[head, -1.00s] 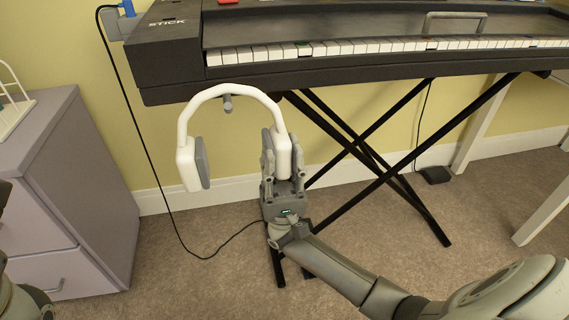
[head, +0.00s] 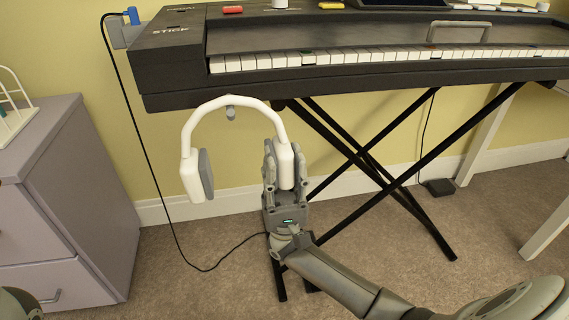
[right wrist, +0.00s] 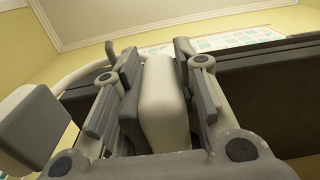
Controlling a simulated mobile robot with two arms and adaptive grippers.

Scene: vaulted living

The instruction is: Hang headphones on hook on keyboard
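The white headphones (head: 220,104) with grey pads hang upright, band up, below the keyboard's (head: 165,75) front left part in the head view. The grey hook (head: 231,113) sticks out under the keyboard. The band arches just above the hook; I cannot tell whether they touch. My right gripper (head: 285,165) is shut around the right ear cup, gripping it from below. In the right wrist view, the ear cup (right wrist: 163,110) sits between the two fingers (right wrist: 158,62), and the other cup (right wrist: 38,125) is at the left. My left gripper is not clearly visible.
The keyboard stands on a black crossed stand (head: 370,165). A grey drawer cabinet (head: 75,200) is at the left. A black cable (head: 150,180) runs down from the keyboard's left end to the floor. Carpet is open in front.

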